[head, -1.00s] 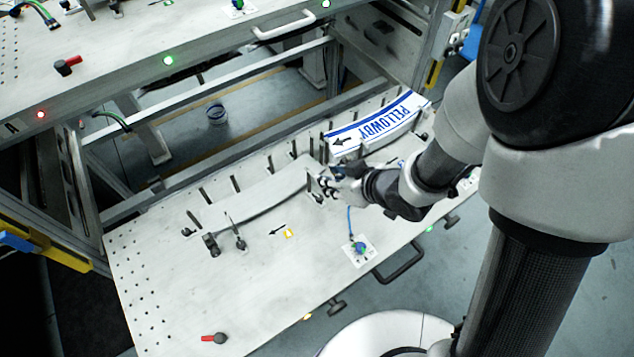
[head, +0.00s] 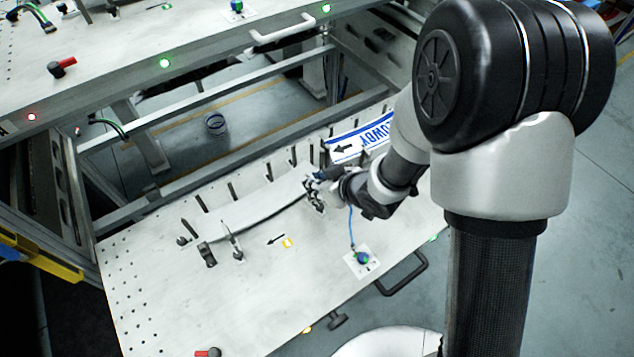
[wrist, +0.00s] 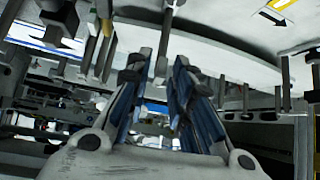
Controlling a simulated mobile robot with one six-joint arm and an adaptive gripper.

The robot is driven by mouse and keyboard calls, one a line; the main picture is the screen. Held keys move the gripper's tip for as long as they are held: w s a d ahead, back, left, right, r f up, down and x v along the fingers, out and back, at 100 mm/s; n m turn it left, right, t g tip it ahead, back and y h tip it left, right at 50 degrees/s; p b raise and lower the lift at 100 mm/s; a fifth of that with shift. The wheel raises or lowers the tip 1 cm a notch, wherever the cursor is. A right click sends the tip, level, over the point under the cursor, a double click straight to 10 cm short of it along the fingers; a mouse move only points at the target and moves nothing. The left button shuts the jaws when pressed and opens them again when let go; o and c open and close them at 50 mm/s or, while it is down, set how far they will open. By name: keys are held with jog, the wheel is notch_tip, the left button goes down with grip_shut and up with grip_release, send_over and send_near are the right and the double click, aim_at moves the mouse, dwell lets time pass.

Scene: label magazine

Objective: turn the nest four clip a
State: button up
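My gripper (head: 318,184) is over the lower shelf, at the right end of a curved pale strip (head: 262,206) bordered by dark posts. Beside it is a small dark clip (head: 316,201), partly hidden by the fingers. Two more dark clips, one at the strip's left end (head: 207,254) and one just right of it (head: 232,240), stand apart from my gripper. No label tells which is clip a. In the wrist view my gripper (wrist: 160,70) has its blue-padded fingers apart, with a dark upright post (wrist: 162,46) showing between or just beyond the tips; contact is unclear.
A blue-and-white lettered label (head: 362,140) stands behind my wrist. A blue-green knob with a cable (head: 362,258) is on the shelf's front part. A red-handled lever (head: 208,352) is near the front edge.

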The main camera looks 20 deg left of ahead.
grip_shut()
jog(key=shift+s+a+f+m+b, duration=0.1)
jog(key=shift+m+b, duration=0.2)
jog(key=shift+b, duration=0.15)
jog(key=shift+s+a+m+t+h+p, duration=0.1)
jog(key=shift+a+m+t+h+p, duration=0.5)
jog(key=shift+m+h+p, duration=1.9)
jog(key=shift+s+a+m+t+h+p, duration=0.2)
jog(key=shift+a+m+h+p, duration=1.05)
jog(key=shift+m+p, duration=2)
jog(key=shift+s+a+m+t+h+p, duration=0.1)
jog(key=shift+a+m+t+h+p, duration=0.3)
jog(key=shift+m+h+p, duration=2.25)
jog(key=shift+m, duration=0.4)
jog(key=shift+w, duration=0.1)
jog(key=shift+o, duration=1.4)
grip_release()
jog(key=shift+d, duration=0.1)
